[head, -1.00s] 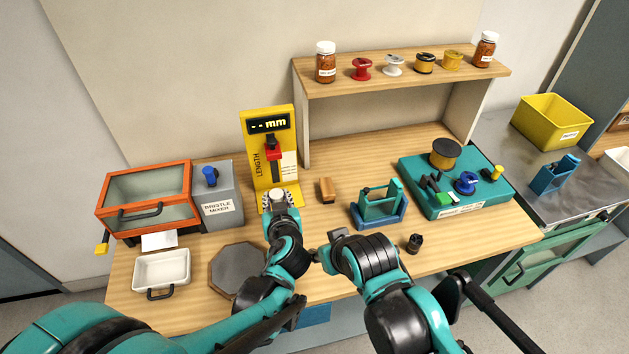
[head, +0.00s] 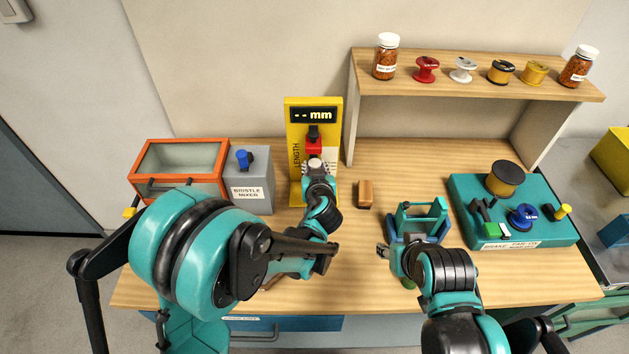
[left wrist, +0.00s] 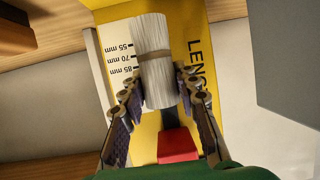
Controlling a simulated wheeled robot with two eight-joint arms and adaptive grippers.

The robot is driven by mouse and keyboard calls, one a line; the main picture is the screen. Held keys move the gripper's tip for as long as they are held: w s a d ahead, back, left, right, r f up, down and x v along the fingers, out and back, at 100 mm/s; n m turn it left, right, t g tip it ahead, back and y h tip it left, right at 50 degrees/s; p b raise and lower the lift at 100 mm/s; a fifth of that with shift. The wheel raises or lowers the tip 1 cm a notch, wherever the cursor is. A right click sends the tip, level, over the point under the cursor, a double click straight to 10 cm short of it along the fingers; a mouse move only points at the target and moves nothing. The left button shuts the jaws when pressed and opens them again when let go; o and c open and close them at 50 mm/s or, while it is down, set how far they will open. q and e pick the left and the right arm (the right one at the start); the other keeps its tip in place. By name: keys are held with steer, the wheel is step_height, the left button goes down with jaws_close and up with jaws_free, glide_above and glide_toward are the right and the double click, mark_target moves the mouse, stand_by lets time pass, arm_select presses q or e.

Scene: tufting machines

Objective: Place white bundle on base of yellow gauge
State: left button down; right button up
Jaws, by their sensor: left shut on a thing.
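The yellow gauge (head: 296,130) stands upright at the back of the workbench, with a display, a red slider (head: 313,147) and a length scale. My left gripper (head: 316,168) is in front of it, below the slider. In the left wrist view, the gripper (left wrist: 158,92) is shut on the white bundle (left wrist: 152,50), a bristle bunch with a tan band. The bundle is in front of the gauge's scale, lengthwise along it, with one end near the red slider (left wrist: 178,146).
A grey bristle mixer (head: 262,200) stands close left of the gauge, beside an orange-framed box (head: 180,146). A wooden block (head: 365,194) lies right of it. A teal fixture (head: 436,209), a teal machine (head: 535,232) and a shelf (head: 480,87) are further right.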

arm_select(q)
steer(key=shift+w+a+f, duration=0.1)
steer(key=shift+a+f, duration=0.05)
steer(key=shift+a, duration=0.05)
steer(key=shift+f+b, duration=1.35)
steer(key=shift+f, duration=0.6)
steer(key=shift+f, duration=0.15)
steer(key=c, duration=1.1)
jaws_free()
steer(key=shift+c, duration=0.2)
